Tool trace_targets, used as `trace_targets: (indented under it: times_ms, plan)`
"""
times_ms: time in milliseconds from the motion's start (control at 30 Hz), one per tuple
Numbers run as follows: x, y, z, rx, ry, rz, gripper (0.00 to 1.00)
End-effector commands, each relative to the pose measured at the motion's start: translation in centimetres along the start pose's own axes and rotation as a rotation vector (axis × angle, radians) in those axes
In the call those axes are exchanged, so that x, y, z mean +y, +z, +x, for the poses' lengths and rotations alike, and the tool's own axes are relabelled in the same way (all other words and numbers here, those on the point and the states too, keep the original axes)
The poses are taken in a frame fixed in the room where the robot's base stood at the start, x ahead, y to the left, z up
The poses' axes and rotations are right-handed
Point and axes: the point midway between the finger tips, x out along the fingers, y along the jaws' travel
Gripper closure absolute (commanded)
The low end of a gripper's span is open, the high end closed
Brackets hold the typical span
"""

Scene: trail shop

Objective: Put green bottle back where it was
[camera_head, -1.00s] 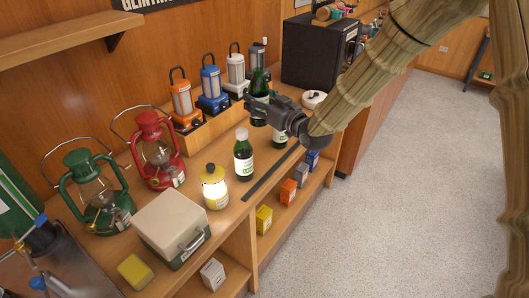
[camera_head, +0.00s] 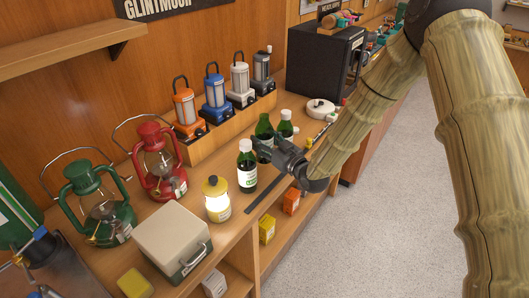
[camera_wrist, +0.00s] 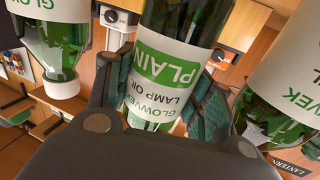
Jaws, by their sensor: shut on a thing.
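Three dark green bottles with white caps or labels stand close together on the wooden counter's right part. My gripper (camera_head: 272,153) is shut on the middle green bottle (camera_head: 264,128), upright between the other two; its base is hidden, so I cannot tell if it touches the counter. In the wrist view the held bottle (camera_wrist: 165,78) shows a "PLAIN LAMP OIL" label between the fingers. A front green bottle (camera_head: 247,170) stands left of my gripper, and another (camera_head: 286,128) behind it. Both neighbours also show in the wrist view, at left (camera_wrist: 62,50) and right (camera_wrist: 285,95).
Small lanterns line a wooden riser (camera_head: 225,133) behind. A white round object (camera_head: 320,107) and black box (camera_head: 322,62) are farther right.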

Motion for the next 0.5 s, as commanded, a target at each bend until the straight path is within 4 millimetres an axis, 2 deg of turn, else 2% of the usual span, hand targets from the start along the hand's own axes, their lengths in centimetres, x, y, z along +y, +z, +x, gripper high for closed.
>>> trace_targets:
  times_ms: [333, 500]
  plan:
    - [-0.2, 1.6, 0.1, -0.001, -0.003, 0.001, 0.79]
    - [-0.2, 3.1, 0.1, 0.000, -0.003, 0.001, 0.79]
